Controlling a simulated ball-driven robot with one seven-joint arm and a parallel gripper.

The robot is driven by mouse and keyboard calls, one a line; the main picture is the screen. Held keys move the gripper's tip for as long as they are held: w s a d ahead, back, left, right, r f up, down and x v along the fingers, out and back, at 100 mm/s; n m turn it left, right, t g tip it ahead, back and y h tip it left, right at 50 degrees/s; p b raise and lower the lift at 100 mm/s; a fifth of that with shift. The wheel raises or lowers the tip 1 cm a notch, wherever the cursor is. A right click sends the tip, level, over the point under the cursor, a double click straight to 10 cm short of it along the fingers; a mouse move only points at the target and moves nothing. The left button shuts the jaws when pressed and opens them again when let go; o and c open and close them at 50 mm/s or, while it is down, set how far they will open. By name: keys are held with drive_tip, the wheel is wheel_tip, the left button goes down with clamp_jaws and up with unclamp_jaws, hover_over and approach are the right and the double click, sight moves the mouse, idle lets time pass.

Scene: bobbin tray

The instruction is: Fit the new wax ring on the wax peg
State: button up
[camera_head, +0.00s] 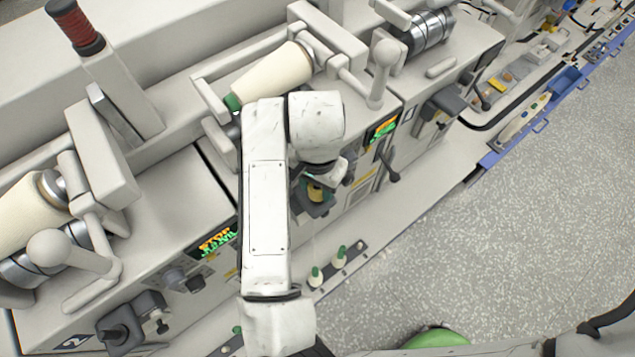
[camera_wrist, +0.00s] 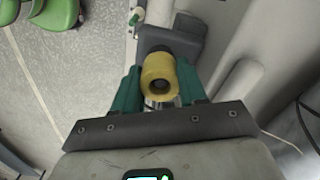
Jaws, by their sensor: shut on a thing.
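The yellow wax ring (camera_wrist: 160,76) is between the green fingers of my gripper (camera_wrist: 158,88) in the wrist view, with its round hole facing the camera. My gripper is shut on it. The ring also shows as a small yellow patch (camera_head: 316,191) in the head view, below my wrist at the front of the machine. A dark grey bracket (camera_wrist: 172,38) on the machine front lies just beyond the ring. I cannot make out the wax peg. The ring's hole is dark, and I cannot tell whether anything is inside it or whether the ring touches the bracket.
The machine's front panel, with a lit display (camera_head: 382,129) and a dark lever (camera_head: 390,172), is close to my arm. Small green-topped bobbins (camera_head: 340,255) stand on a rail below. Large cream yarn packages (camera_head: 272,75) lie above. The speckled floor (camera_head: 480,240) at right is clear.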

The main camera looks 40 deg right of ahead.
drive_tip(key=shift+f+b, duration=0.5)
drive_tip(key=shift+f, duration=0.1)
drive_tip(key=o, duration=0.7)
drive_tip(key=shift+o, duration=0.2)
drive_tip(key=shift+r, duration=0.1)
drive_tip(key=shift+r+p, duration=3.05)
drive_tip(key=shift+r, duration=2.4)
